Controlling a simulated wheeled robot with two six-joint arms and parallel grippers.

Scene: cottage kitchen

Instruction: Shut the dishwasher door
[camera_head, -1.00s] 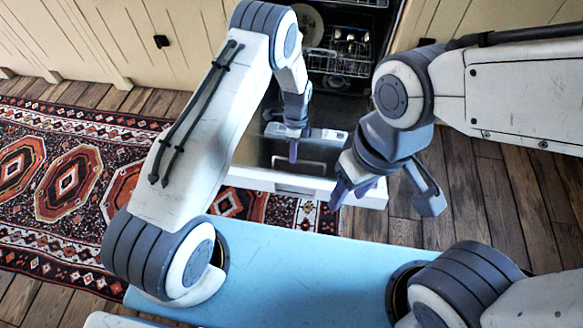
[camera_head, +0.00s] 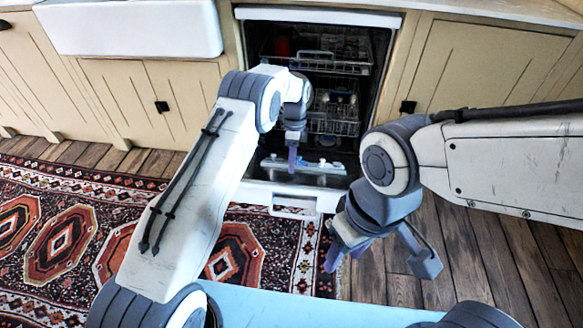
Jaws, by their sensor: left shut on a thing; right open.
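The dishwasher door (camera_head: 262,186) is partly open, sloping out from the dark dishwasher opening in the upper middle. Its inner face is dark, with a pale strip across it, and its outer edge is white. My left gripper (camera_head: 292,162) is over the inner face of the door, pointing down. It is shut on the door, though the contact is hard to make out. My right gripper (camera_head: 380,256) is open and empty, in front of and to the right of the door's near right corner.
The upper rack (camera_head: 318,62) and lower rack (camera_head: 333,120) with dishes are inside the dishwasher. Beige cabinets (camera_head: 480,65) stand on both sides and a white sink (camera_head: 130,28) is at upper left. A patterned rug (camera_head: 60,240) covers the floor at left; wooden floor (camera_head: 480,250) is clear at right.

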